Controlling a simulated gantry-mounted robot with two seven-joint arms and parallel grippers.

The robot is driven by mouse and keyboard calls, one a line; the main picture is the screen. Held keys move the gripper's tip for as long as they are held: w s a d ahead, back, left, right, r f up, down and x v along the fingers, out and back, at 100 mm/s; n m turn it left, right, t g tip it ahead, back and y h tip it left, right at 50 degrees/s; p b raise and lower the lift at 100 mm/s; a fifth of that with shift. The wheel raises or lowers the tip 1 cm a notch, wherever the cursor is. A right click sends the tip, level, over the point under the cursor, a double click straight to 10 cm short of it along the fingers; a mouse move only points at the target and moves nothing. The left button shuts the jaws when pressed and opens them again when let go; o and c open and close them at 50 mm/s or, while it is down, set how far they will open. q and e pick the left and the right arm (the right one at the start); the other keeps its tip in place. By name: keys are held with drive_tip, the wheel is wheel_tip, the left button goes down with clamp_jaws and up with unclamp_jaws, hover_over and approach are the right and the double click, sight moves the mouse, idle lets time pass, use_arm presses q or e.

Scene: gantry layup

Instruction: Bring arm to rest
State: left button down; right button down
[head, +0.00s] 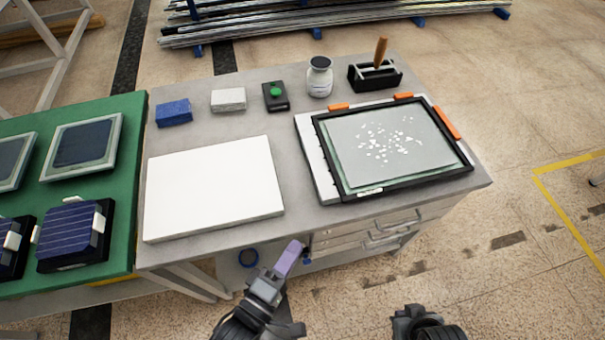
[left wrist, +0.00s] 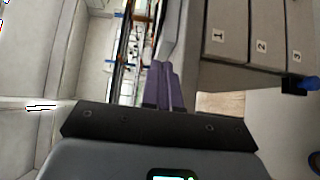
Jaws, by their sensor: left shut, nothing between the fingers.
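My left gripper (head: 293,250) has purple fingers and is in front of the grey workbench's front edge, apart from everything on the bench. In the left wrist view its two purple fingers (left wrist: 163,86) lie side by side, shut with nothing between them. Black links of my right arm show at the bottom of the head view, right of centre. The right gripper's fingers do not show.
The grey bench (head: 225,128) carries a white board (head: 213,188), a framed panel with white flakes (head: 385,142), a jar (head: 319,77) and small blocks. Drawers (head: 375,235) are under its right side. A green table (head: 115,125) with solar cells adjoins at left.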

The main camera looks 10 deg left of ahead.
use_arm(q)
drive_tip(key=a+r+g+y+p, duration=0.1)
drive_tip(key=a+r+p, duration=0.1)
drive_tip(key=a+p, duration=0.1)
drive_tip(key=w+a+r+g+y+p, duration=0.1)
drive_tip(key=a+y+p, duration=0.1)
drive_tip(key=a+p, duration=0.1)
drive_tip(key=w+a+r+m+y+p, duration=0.1)
drive_tip(key=a+r+p, duration=0.1)
drive_tip(key=a, duration=0.1)
drive_tip(key=shift+w+a+r+g+y+p, duration=0.25)
drive_tip(key=shift+a+r+g+y+p, duration=0.05)
drive_tip(key=shift+a+g+p, duration=0.1)
drive_tip(key=s+a+f+m+g+y+p, duration=0.1)
drive_tip(key=s+a+f+m+g, duration=0.35)
drive_tip(key=s+m, duration=0.2)
drive_tip(key=s+a+f+m+g+y, duration=0.2)
drive_tip(key=s+a+f+m+g, duration=0.1)
drive_tip(key=s+m+g, duration=0.3)
wheel_tip(320, 180, up, 38)
drive_tip(key=w+m+p, duration=0.1)
drive_tip(key=p, duration=3.7)
drive_tip(key=shift+d+m+t, duration=0.1)
drive_tip(key=shift+m+t, duration=0.15)
